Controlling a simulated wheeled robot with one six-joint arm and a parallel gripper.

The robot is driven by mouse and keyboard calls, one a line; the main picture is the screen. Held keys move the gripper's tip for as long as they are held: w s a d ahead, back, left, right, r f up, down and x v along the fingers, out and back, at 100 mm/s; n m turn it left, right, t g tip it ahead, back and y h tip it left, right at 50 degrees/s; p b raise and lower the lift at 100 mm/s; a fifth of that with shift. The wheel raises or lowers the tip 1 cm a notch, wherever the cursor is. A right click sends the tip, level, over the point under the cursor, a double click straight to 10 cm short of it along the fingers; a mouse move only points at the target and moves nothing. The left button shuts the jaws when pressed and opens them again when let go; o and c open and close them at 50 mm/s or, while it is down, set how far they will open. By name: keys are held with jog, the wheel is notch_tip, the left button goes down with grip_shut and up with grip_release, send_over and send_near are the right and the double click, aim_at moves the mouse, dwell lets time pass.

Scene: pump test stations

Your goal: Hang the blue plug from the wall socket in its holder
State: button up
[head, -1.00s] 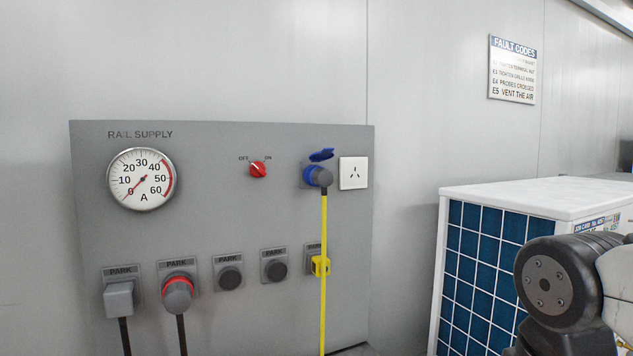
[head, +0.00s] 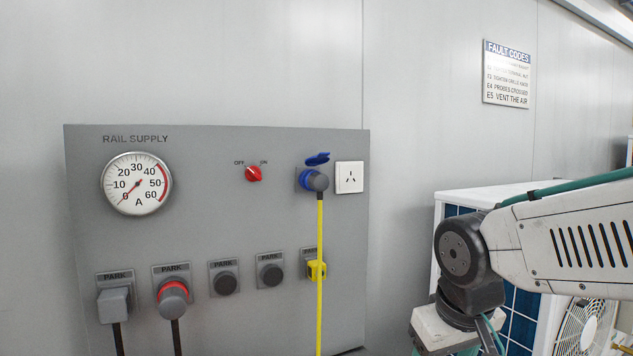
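The blue plug sits in the blue wall socket (head: 306,179) on the grey panel. Its dark grey body (head: 318,181) points out to the right, and a yellow cable (head: 320,270) hangs straight down from it. The socket's blue lid (head: 318,159) is raised. Below is a row of holders marked PARK. Two of them, one (head: 224,283) and another (head: 271,275), show dark round fronts. My arm is at the lower right, but my gripper is out of view.
A grey plug (head: 113,303) and a red-ringed plug (head: 173,297) hang in the left holders. A gauge (head: 137,184), a red OFF/ON knob (head: 254,174) and a white outlet (head: 349,177) are on the panel. A white unit with a fan (head: 585,328) stands behind my arm.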

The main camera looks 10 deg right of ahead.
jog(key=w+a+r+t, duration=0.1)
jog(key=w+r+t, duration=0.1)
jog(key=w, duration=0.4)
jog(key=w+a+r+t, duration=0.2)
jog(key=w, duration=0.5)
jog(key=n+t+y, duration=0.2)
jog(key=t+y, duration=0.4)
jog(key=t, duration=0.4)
send_near(322, 183)
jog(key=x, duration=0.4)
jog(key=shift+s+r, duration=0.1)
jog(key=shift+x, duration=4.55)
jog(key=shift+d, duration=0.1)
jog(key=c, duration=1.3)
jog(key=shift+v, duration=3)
